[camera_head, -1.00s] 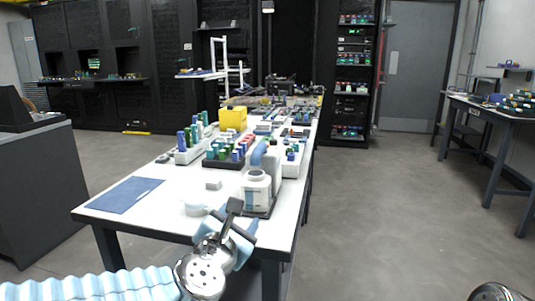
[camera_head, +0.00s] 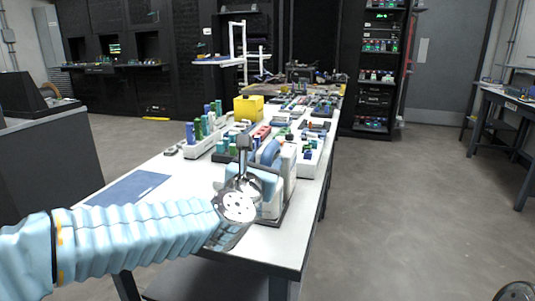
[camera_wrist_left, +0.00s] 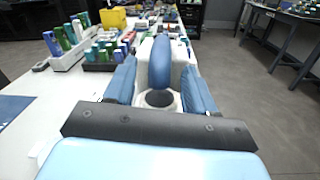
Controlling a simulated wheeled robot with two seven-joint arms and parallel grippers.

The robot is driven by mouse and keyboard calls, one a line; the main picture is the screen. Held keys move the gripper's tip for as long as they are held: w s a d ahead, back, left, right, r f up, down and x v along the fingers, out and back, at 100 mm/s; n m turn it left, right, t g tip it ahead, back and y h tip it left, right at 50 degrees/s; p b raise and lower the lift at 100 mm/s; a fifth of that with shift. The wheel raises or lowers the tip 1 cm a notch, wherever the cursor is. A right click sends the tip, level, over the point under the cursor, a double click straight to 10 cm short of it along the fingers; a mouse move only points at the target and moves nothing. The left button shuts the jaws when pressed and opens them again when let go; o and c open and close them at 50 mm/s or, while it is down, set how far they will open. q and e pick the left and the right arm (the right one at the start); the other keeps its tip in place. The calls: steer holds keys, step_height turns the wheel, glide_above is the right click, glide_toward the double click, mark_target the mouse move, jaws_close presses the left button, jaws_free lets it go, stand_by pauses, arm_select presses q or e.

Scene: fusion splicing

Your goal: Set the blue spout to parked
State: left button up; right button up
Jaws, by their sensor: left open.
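The blue spout (camera_wrist_left: 160,60) stands on a white machine (camera_wrist_left: 181,60) with a dark round opening in front of it. In the head view, the blue spout (camera_head: 270,152) shows just beyond my left gripper, at the near end of the white table. My left gripper (camera_wrist_left: 159,70) is open, with one blue finger on each side of the spout. I cannot tell whether either finger touches it. In the head view, my left gripper (camera_head: 260,175) hides much of the machine's front. My right gripper is not in view.
The white table (camera_head: 185,170) carries a blue mat (camera_head: 128,188) on the left. Racks of green and blue bottles (camera_head: 205,125) and a yellow box (camera_head: 248,108) stand behind the machine.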

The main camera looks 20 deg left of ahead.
mark_target(270, 154)
arm_select(q)
steer(key=shift+w, duration=1.9)
jaws_close()
